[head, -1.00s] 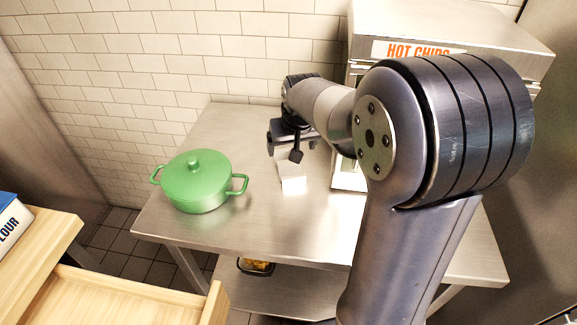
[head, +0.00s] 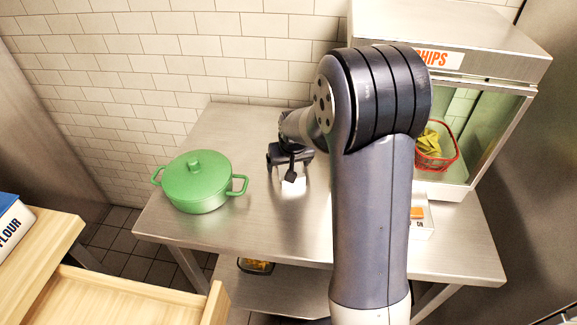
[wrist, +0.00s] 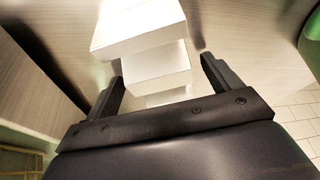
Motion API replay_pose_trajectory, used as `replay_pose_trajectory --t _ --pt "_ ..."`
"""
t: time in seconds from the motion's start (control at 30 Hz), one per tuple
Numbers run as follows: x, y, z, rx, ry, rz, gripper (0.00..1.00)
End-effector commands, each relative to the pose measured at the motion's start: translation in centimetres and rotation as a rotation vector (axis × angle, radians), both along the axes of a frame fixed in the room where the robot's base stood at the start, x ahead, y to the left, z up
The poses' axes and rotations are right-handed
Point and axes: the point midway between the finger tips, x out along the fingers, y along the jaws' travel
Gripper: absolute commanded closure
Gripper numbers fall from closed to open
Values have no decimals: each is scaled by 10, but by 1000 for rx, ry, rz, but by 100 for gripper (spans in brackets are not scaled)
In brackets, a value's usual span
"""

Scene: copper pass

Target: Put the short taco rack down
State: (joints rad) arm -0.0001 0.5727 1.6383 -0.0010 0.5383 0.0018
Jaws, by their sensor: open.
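The short taco rack is a white, stepped block (wrist: 140,35) in the wrist view, between and beyond my fingers. In the head view a small white part of it (head: 293,187) shows just below my gripper (head: 289,172), over the middle of the steel table (head: 250,235). My gripper's two dark fingers (wrist: 162,80) are spread, with the rack's narrower near end between them. The rack appears to rest on the table, though its underside is hidden. My arm and gripper hide most of it in the head view.
A green lidded pot (head: 197,182) stands on the table to the left. The hot chips cabinet (head: 490,120), with a red basket (head: 436,148) inside, stands at the right. The table's front strip is clear.

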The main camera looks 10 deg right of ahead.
Motion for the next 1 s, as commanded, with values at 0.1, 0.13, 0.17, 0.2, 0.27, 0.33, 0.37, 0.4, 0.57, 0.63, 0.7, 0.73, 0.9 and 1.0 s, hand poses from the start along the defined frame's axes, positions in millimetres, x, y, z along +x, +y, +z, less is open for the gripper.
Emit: replay_pose_trajectory --t 0.1,0.13,0.17,0.2,0.27,0.33,0.37,0.4,0.57,0.63,0.7,0.73,0.9,1.0 --pt "0 0 0 0 -1 0 15" --pt "0 0 0 0 -1 0 15" --pt "0 0 0 0 -1 0 15" --pt "0 0 0 0 -1 0 16" --pt "0 0 0 0 -1 0 21" --pt "0 0 0 0 -1 0 27" --pt "0 0 0 0 -1 0 29" --pt "0 0 0 0 -1 0 33" --pt "0 0 0 0 0 0 46" --pt "0 0 0 0 -1 0 51" --pt "0 0 0 0 -1 0 57" --pt "0 0 0 0 -1 0 60" --pt "0 0 1 0 -1 0 69" --pt "0 0 1 0 -1 0 69"
